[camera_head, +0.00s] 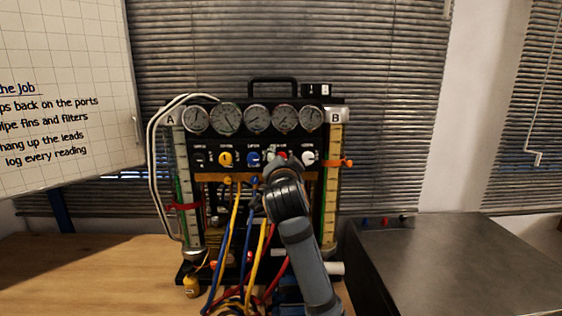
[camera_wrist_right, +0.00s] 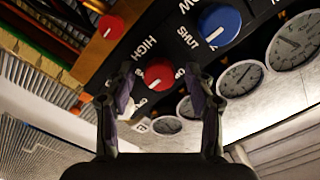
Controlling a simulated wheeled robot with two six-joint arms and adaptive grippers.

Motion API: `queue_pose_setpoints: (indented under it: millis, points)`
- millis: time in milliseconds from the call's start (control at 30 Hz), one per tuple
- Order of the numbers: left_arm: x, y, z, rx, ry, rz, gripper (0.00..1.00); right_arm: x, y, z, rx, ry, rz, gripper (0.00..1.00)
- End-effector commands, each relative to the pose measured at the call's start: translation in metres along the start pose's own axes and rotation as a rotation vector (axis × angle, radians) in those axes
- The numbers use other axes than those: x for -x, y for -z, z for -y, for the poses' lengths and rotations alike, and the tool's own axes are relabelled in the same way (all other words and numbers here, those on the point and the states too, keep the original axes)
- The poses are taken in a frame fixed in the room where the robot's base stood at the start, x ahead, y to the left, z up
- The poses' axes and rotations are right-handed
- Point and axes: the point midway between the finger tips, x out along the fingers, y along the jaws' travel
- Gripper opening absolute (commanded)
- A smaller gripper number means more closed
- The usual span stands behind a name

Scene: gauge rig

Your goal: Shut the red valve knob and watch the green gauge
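The red valve knob (camera_head: 282,155) sits in the row of knobs on the black panel, partly hidden by my right gripper (camera_head: 279,166). In the right wrist view the red knob (camera_wrist_right: 158,74) lies between the two fingertips of my right gripper (camera_wrist_right: 161,80). The fingers are open, one on each side, with gaps to the knob showing. A white pointer line shows on the knob. Several round gauges (camera_head: 257,118) stand in a row above the knobs; none has a clearly green face. My left gripper is in neither view.
A blue knob (camera_head: 253,158) and a white knob (camera_head: 308,158) flank the red one. A second red knob (camera_wrist_right: 110,26) is on the orange strip. Blue, yellow (camera_head: 232,240) and red leads hang in front of the rig. A grey cabinet (camera_head: 460,260) stands at right.

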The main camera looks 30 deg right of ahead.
Motion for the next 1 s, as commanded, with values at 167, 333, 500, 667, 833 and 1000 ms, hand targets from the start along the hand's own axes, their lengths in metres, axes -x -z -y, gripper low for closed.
queue_pose_setpoints:
  millis: [167, 333, 500, 667, 833, 1000]
  points:
    - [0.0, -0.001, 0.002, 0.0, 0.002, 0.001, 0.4, 0.002, -0.001, 0.0, 0.0, 0.0, 0.001, 0.54]
    - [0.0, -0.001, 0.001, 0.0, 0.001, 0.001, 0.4, 0.028, -0.001, 0.0, -0.004, 0.002, 0.003, 0.54]
    - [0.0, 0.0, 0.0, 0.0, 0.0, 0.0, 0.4, 0.059, -0.002, 0.001, -0.006, 0.002, 0.005, 0.54]
    - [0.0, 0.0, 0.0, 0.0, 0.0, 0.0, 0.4, 0.073, -0.001, 0.0, -0.003, 0.0, 0.002, 0.54]
    - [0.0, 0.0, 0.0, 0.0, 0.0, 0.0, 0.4, 0.075, 0.0, 0.0, 0.001, -0.001, 0.0, 0.54]
    - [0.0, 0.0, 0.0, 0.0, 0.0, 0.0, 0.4, 0.075, 0.0, 0.0, 0.001, -0.001, 0.0, 0.54]
